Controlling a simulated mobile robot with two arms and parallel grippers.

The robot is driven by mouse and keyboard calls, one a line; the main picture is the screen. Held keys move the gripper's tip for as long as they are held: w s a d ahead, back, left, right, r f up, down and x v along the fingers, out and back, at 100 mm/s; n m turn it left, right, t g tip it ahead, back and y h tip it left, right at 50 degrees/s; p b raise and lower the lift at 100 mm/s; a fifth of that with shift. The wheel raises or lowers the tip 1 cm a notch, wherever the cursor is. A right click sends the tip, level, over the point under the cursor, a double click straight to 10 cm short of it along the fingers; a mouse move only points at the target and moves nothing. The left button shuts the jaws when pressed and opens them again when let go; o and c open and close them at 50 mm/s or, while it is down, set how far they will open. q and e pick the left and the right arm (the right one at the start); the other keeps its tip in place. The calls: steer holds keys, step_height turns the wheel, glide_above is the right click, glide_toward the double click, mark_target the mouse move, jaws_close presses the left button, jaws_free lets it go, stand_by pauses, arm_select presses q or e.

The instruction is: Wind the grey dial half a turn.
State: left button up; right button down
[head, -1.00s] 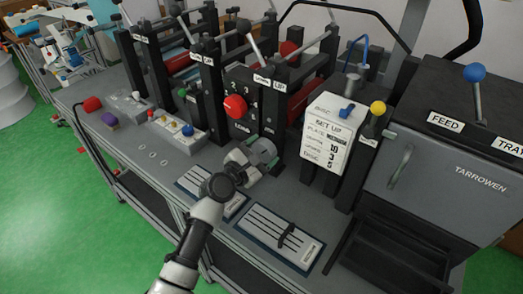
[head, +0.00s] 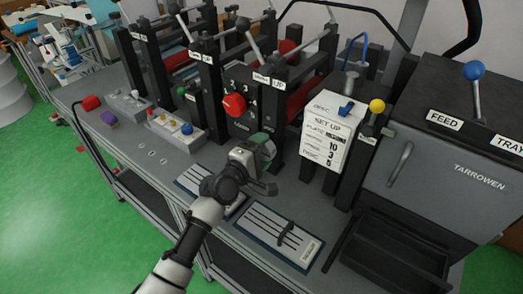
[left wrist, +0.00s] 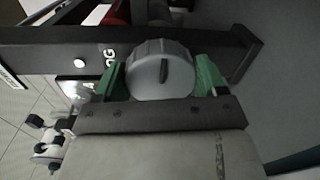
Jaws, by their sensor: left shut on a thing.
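The grey dial (left wrist: 163,70) is round with a ribbed rim and a dark slot-like mark that runs nearly up and down in the left wrist view. My left gripper (left wrist: 163,80) is shut on it, one green fingertip against each side of the rim. In the head view the left gripper (head: 262,146) is at the front of the black press frame, low down, and mostly hides the dial. My right gripper is not in view.
A red knob (head: 234,106) with numbers round it sits on the press above my gripper. A white card (head: 326,138) and a yellow-topped lever (head: 377,107) stand to the right. Slotted panels (head: 272,238) lie in front. A button box (head: 176,127) is at the left.

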arm_select(q)
steer(key=shift+m, duration=0.8)
steer(key=shift+f, duration=0.1)
steer(key=o, duration=0.9)
steer(key=v, duration=1)
steer(key=shift+s+a+b, duration=0.15)
steer(key=shift+s+b, duration=0.15)
steer(key=shift+s, duration=0.05)
